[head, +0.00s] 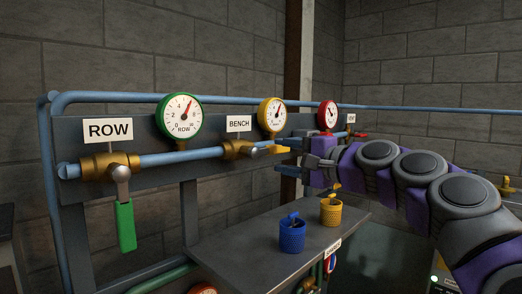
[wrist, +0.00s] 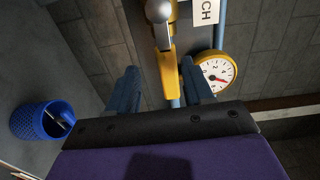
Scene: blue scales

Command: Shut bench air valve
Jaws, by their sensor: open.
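The bench air valve (head: 238,149) is a brass body on the blue pipe, under a white BENCH label (head: 239,124). Its yellow lever (head: 275,149) points right, roughly along the pipe. My gripper (head: 290,153) is open at the lever's free end, with its jaws to the right of the valve. In the wrist view the yellow lever (wrist: 168,72) reaches between the two blue-grey fingers, with a gap on each side. I cannot tell how deep it sits between them. The yellow-rimmed gauge (head: 272,115) above has a red needle; it also shows in the wrist view (wrist: 216,72).
To the left is the ROW valve (head: 110,166) with a green lever (head: 125,226) hanging down. A red-rimmed gauge (head: 327,115) and a red lever (head: 360,134) are to the right. Blue (head: 292,237) and yellow (head: 331,212) cups stand on the grey bench (head: 240,254) below.

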